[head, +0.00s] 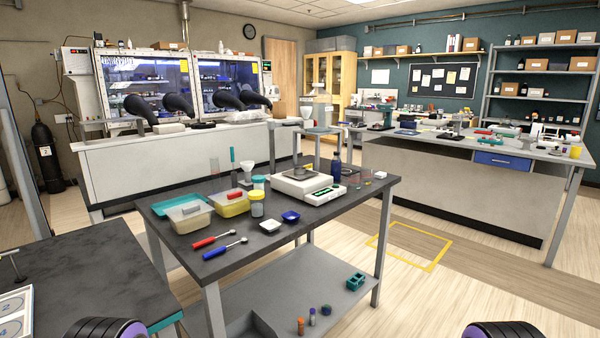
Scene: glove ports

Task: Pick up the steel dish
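A white balance (307,185) stands on the dark-topped table in the middle of the head view. A grey, metallic round piece (300,172) sits on top of it; it is too small to tell whether this is the steel dish or the balance's own pan. No other thing on the table clearly looks like a steel dish. Only dark, ribbed parts of my two arms with purple rings show at the bottom left and bottom right edges. Neither gripper's fingers are in view, and both arms are well apart from the balance.
Another dark bench (90,270) is at the left. Open floor lies to the right.

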